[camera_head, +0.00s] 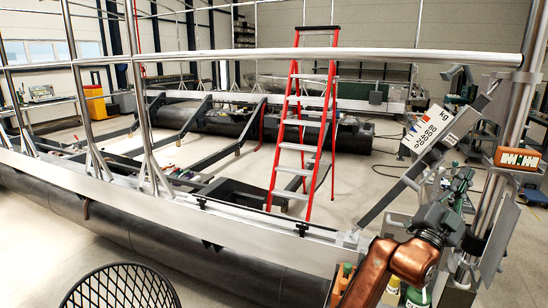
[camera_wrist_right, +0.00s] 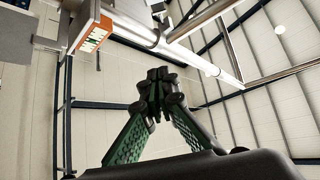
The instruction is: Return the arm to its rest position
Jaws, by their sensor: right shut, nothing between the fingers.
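My right arm comes in at the lower right of the head view, with a copper-coloured link. Its green and black right gripper (camera_head: 462,180) points up and away, beside the metal post at the right. In the right wrist view the gripper (camera_wrist_right: 158,76) has its two green fingers meeting at the tips, shut with nothing between them. Wall, ceiling and metal tubes lie behind it. My left arm and gripper are not in view.
Close to the right arm stand a metal post (camera_head: 494,200), a white printed sign (camera_head: 432,128) and an orange-framed box (camera_head: 517,158). A silver rail (camera_head: 330,54) crosses above the pontoon float (camera_head: 120,222). A red ladder (camera_head: 328,140) stands beyond. A black mesh object (camera_head: 120,290) is at the bottom left.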

